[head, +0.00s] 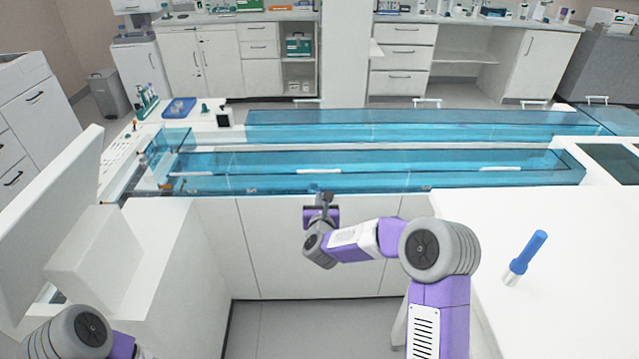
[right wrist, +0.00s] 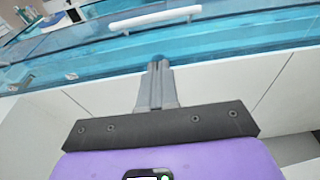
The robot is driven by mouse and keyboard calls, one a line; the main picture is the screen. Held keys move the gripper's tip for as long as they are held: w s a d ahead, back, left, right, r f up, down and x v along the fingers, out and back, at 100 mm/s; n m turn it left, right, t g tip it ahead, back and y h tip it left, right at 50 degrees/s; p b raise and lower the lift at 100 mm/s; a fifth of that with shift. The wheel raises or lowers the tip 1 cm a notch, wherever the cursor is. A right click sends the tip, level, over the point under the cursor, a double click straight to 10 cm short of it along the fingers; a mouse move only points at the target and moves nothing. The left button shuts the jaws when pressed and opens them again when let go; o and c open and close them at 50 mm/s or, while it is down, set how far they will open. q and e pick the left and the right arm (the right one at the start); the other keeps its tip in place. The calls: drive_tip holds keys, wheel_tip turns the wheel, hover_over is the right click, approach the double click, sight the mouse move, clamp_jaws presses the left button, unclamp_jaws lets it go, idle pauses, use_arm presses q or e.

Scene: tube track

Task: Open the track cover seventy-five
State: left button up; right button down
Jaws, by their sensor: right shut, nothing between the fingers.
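The tube track is closed in by clear blue covers. The near cover (head: 400,182) runs along the front of the track and bears white bar handles, one of them the middle handle (head: 320,171). A white handle (right wrist: 155,19) on a blue cover (right wrist: 225,38) also shows in the right wrist view, beyond my fingertips. My right gripper (head: 323,197) is shut and empty at the track's front edge, just below the middle handle and apart from it. Its closed fingers (right wrist: 157,68) point at the blue front wall. I cannot read any cover number. My left gripper is out of view.
A far blue cover (head: 370,130) runs behind the near one. White cabinet panels (head: 285,245) stand below the track. A blue tray (head: 179,108) lies at the back left.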

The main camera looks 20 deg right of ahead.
sight(318, 171)
drive_tip(key=w+d+r, duration=0.1)
drive_tip(key=w+d, duration=0.1)
drive_tip(key=w, duration=0.5)
drive_tip(key=shift+r, duration=0.25)
